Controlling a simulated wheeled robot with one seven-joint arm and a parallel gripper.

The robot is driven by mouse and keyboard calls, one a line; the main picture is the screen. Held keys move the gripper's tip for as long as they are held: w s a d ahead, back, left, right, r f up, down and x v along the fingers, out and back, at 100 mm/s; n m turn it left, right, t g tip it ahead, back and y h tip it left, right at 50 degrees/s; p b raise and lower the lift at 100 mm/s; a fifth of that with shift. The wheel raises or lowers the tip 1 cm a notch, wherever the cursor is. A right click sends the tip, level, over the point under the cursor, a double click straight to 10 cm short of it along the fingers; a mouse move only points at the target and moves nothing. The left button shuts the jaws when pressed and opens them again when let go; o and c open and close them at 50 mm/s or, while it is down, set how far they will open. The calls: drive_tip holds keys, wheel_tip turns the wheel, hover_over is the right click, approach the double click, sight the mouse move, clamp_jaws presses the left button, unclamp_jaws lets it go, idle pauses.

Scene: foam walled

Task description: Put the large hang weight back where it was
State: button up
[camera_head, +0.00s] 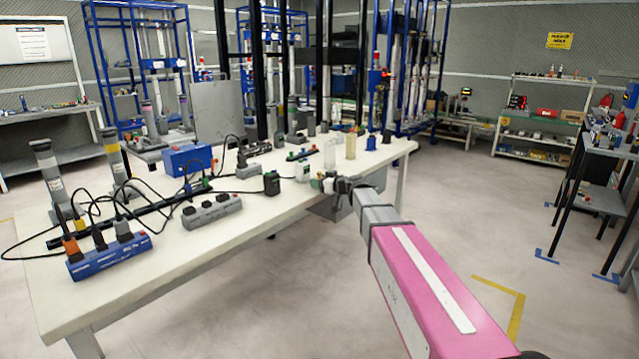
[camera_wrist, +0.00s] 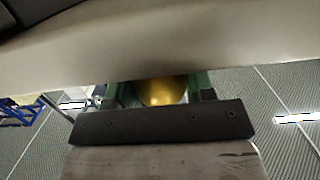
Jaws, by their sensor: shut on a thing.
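My gripper (camera_head: 324,183) is at the front edge of the long white table, towards its right half. In the wrist view its green fingers are shut on a rounded, brass-coloured thing (camera_wrist: 162,91), which looks like the large hang weight. Only part of the weight shows, between the fingers; the rest is hidden. In the head view I cannot make the weight out clearly. A broad pale surface crosses the top of the wrist view. I cannot tell whether the weight touches anything besides the fingers.
The white table (camera_head: 190,248) carries a blue power strip (camera_head: 108,257), a grey power strip (camera_head: 212,210), a blue box (camera_head: 188,159), cables and a black adapter (camera_head: 271,183). Small clear containers (camera_head: 351,146) stand near its right end. The floor (camera_head: 470,215) right of the table is open.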

drive_tip(key=shift+f, duration=0.1)
drive_tip(key=o, duration=1.4)
drive_tip(key=shift+c, duration=0.2)
drive_tip(key=shift+s+d, duration=0.1)
drive_tip(key=shift+s, duration=0.05)
drive_tip(key=v, duration=1.1)
drive_tip(key=shift+s+d, duration=0.3)
